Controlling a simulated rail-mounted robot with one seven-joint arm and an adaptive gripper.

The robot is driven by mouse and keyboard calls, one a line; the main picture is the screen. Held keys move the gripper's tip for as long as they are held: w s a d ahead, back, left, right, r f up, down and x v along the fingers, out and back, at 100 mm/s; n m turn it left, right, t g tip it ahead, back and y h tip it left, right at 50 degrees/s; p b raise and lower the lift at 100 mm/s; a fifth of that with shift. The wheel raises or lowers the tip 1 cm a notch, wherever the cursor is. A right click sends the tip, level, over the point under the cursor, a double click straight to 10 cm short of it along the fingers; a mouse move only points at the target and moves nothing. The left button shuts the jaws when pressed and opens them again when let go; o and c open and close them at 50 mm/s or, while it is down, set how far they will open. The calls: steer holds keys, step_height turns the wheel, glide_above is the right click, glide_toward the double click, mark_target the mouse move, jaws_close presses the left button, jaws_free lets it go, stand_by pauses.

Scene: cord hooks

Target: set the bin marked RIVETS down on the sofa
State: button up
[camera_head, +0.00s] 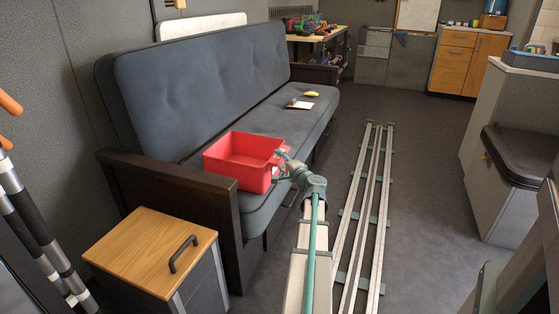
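A red open-topped bin (238,164) is at the near end of the dark blue-grey sofa (245,117), over the seat cushion beside the near wooden armrest. It looks upright and empty. I cannot tell whether its base touches the cushion. A pale patch shows on its right side, but my arm partly covers it and I cannot read any RIVETS marking. My gripper (281,160) is at the right side of the bin, by its rim. The fingers are small and partly hidden, so I cannot tell whether they grip the bin.
A yellow item (311,94) and a small tray-like item (299,104) lie farther along the seat. A wood-topped cabinet (157,252) with a black handle stands in front of the near armrest (168,176). Floor rails (366,215) run along the sofa's right. A workbench (316,36) stands behind.

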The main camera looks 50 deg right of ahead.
steer(key=shift+s+r, duration=0.1)
steer(key=shift+r, duration=0.1)
steer(key=p+v, duration=0.2)
steer(key=v, duration=0.9)
steer(key=shift+s+a+p, duration=0.2)
steer(key=shift+s+p, duration=0.2)
steer(key=shift+f, duration=0.1)
